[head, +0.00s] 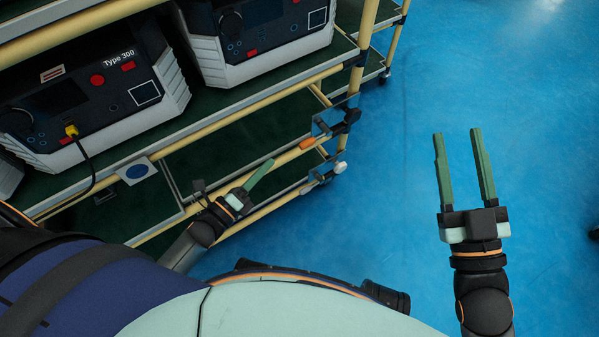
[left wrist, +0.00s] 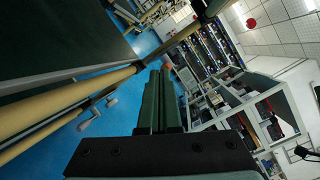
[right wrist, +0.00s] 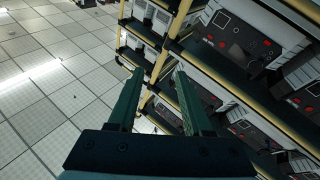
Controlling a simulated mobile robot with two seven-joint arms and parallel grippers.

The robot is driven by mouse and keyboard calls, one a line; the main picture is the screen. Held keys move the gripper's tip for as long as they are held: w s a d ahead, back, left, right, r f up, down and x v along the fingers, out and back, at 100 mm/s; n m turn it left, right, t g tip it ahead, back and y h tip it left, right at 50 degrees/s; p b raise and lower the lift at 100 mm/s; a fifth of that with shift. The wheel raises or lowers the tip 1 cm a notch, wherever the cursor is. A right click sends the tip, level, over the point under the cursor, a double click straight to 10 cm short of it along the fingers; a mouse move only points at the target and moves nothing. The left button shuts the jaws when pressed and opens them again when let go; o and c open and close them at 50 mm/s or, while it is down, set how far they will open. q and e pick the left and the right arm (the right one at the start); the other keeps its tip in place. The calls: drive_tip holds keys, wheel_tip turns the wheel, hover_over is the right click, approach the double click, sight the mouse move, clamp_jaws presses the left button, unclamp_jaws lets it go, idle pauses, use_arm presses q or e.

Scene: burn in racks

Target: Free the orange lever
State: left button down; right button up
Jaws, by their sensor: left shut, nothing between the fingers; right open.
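The orange lever (head: 307,143) sits on a clear bracket at the near end of the rack's lower shelf, in the head view. A black lever (head: 352,116) is above and right of it, and a white lever (head: 340,168) is below and right. My left gripper (head: 270,163) is shut and empty, its tips a short way left of and below the orange lever, apart from it in the picture. The shut fingers also show in the left wrist view (left wrist: 160,78). My right gripper (head: 456,133) is open and empty over the blue floor, well right of the rack.
The rack's yellow rail (head: 230,117) and post (head: 362,45) stand close to the levers. Black-and-white Type 300 units (head: 115,85) fill the upper shelf, one with a yellow plug and black cable. The blue floor (head: 400,90) right of the rack is clear.

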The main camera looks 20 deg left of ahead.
use_arm(q)
wheel_tip(320, 180, down, 10)
drive_tip(key=d+m+h+b, duration=0.1)
drive_tip(key=m+h+b, duration=0.4)
drive_tip(key=m+b, duration=0.4)
drive_tip(key=m, duration=0.3)
drive_tip(key=shift+s+r+m+h, duration=0.2)
drive_tip(key=shift+s+m+h, duration=0.1)
drive_tip(key=shift+h, duration=0.1)
use_arm(e)
drive_tip(key=s+n+y, duration=0.1)
drive_tip(key=s+y, duration=0.1)
drive_tip(key=s+a+n+t+y, duration=0.1)
drive_tip(key=n+y, duration=0.1)
drive_tip(key=s+n+y, duration=0.2)
drive_tip(key=shift+s+a+r, duration=0.25)
drive_tip(key=shift+s+a, duration=0.05)
drive_tip(key=shift+s, duration=0.05)
use_arm(q)
drive_tip(key=shift+d, duration=0.15)
